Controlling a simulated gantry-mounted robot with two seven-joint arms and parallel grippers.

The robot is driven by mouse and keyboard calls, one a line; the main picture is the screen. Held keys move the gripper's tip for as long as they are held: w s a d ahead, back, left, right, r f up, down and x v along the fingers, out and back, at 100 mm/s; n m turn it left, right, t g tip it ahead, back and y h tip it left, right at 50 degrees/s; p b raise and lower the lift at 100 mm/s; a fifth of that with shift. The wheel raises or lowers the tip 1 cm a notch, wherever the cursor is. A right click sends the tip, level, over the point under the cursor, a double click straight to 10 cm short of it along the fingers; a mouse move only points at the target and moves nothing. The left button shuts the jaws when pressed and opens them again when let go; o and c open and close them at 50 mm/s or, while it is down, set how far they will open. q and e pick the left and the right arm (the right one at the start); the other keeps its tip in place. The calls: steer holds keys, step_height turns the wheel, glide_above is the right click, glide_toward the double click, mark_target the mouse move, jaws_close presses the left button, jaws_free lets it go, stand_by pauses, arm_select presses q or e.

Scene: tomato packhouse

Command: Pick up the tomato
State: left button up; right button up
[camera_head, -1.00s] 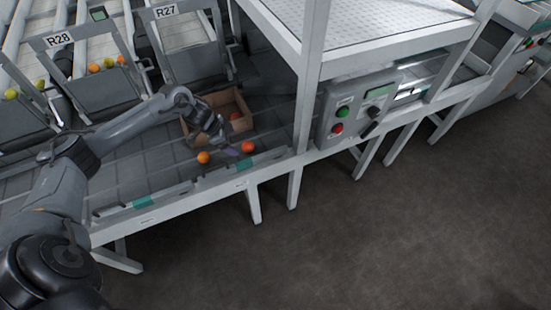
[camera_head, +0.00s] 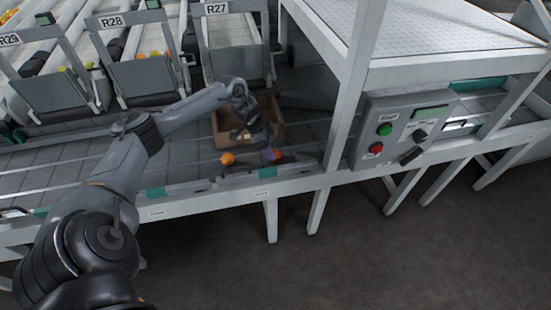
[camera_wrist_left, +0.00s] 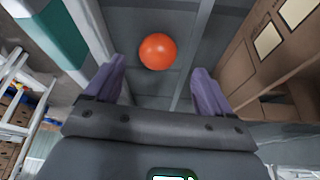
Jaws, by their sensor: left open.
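An orange tomato (camera_head: 227,159) lies on the grey belt in front of the cardboard box. My right gripper is not in view.
The open cardboard box (camera_head: 279,132) stands right behind the gripper; its wall (camera_wrist_left: 262,60) is close on the right in the wrist view. A white frame post (camera_head: 350,95) and control box (camera_head: 402,130) stand to the right. A low rail (camera_head: 240,180) borders the belt.

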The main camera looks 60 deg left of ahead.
arm_select(q)
steer(key=b+x, duration=0.2)
steer(key=x, duration=0.1)
steer(key=b+x, duration=0.1)
steer(key=x, duration=0.1)
steer(key=shift+s+f, duration=0.1)
steer(key=shift+s, duration=0.15)
steer(key=shift+c, duration=0.5)
steer(key=c, duration=0.7)
